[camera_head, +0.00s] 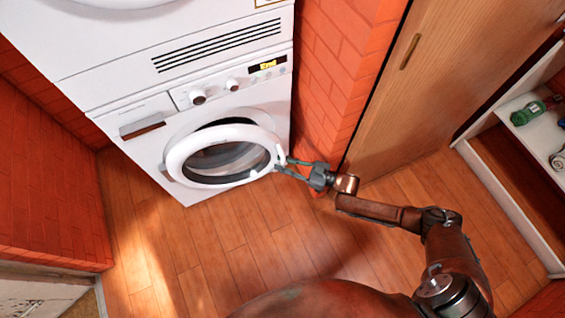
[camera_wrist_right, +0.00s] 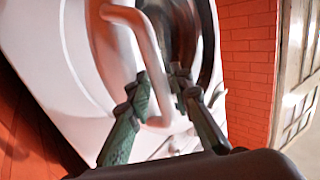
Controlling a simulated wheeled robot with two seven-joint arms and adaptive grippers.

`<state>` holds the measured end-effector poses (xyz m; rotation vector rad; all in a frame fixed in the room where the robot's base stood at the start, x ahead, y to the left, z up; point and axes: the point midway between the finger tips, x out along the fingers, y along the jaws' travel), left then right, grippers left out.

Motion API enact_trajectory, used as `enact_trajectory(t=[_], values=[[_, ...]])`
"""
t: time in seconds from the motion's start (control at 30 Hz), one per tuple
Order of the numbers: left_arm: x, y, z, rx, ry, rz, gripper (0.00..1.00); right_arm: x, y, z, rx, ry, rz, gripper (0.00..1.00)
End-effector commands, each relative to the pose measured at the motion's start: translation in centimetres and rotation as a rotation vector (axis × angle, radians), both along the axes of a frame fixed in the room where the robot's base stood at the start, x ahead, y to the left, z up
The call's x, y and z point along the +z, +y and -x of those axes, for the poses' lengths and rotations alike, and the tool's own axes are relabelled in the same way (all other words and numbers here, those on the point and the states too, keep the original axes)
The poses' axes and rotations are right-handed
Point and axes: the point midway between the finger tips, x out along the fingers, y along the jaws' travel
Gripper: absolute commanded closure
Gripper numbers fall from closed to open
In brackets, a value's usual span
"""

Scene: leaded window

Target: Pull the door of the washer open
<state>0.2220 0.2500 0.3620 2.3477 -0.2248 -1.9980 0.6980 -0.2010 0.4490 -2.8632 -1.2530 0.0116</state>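The white washer (camera_head: 150,150) stands at the left of the head view, under another white machine. Its round door (camera_head: 178,160) is a white ring with dark glass, standing slightly ajar, with a dark gap along its upper edge. My right gripper (camera_head: 284,167) is at the door's right edge. In the right wrist view, the white door handle (camera_wrist_right: 150,50) runs between the fingers of my right gripper (camera_wrist_right: 162,88), and both fingertips appear against its sides. My left gripper is in neither view.
A brick pillar (camera_head: 335,80) and a wooden door (camera_head: 430,80) stand right of the washer. A white shelf (camera_head: 520,110) with a green bottle (camera_head: 528,113) is at far right. The wooden floor (camera_head: 220,250) before the washer is clear.

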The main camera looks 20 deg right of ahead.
Motion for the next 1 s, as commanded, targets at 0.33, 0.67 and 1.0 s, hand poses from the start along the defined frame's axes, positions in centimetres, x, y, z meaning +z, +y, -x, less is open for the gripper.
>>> enact_trajectory(t=[0.33, 0.67, 1.0], values=[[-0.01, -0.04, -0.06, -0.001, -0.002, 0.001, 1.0, 0.05, 0.04, -0.06, 0.0, -0.001, 0.001, 0.88], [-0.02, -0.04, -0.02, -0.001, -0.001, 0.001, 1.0, 0.03, -0.03, -0.04, -0.001, 0.0, 0.0, 1.0], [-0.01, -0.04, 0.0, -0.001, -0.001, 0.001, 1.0, 0.0, -0.08, -0.03, -0.001, 0.001, 0.001, 1.0]])
